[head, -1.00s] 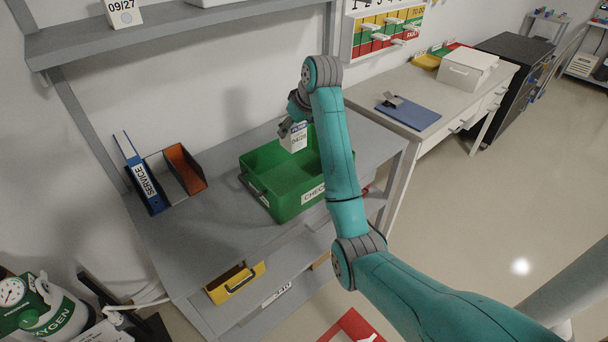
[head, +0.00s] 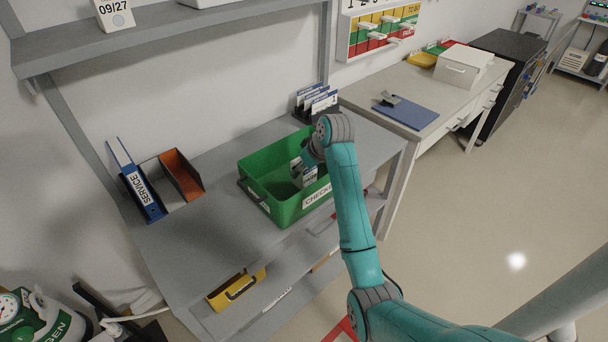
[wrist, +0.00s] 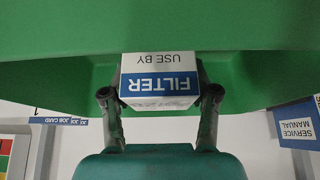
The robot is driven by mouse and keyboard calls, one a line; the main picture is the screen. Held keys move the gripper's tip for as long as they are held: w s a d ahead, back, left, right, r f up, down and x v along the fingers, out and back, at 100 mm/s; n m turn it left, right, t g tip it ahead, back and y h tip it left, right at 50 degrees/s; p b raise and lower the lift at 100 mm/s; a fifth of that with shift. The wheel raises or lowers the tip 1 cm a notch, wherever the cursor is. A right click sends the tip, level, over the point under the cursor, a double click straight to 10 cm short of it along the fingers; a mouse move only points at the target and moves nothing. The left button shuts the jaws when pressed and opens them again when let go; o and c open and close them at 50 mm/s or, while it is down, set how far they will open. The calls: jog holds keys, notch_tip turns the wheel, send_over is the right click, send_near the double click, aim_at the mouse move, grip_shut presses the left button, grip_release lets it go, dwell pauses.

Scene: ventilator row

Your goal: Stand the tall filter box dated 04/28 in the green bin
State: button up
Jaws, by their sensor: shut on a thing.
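The green bin (head: 283,208), lettered "CHECK" on its front, stands on the grey bench. My gripper (head: 302,168) is down inside it, towards its right part, and is partly hidden by my arm. It is shut on the white and blue filter box (head: 311,174), which is mostly hidden in the head view. In the wrist view, the box (wrist: 160,82) shows "FILTER" and "USE BY" upside down between my two fingers (wrist: 160,95), with green bin walls (wrist: 245,70) around it. Its date cannot be read now. Whether it touches the bin floor cannot be told.
A blue service binder (head: 142,190) and an open dark holder (head: 180,175) stand left of the bin. Upright job cards (head: 318,102) stand behind it. A shelf (head: 180,38) overhangs the back, bearing a 09/27 box (head: 115,15). Bare bench (head: 195,235) lies front left.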

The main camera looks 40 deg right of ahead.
jog(key=shift+f, duration=1.4)
jog(key=shift+f, duration=0.2)
jog(key=o, duration=1.2)
jog(key=shift+c, duration=0.2)
jog(key=shift+r, duration=0.1)
jog(key=shift+s+r, duration=0.2)
jog(key=shift+r, duration=0.25)
jog(key=v, duration=1.1)
jog(key=shift+s+a+r, duration=0.1)
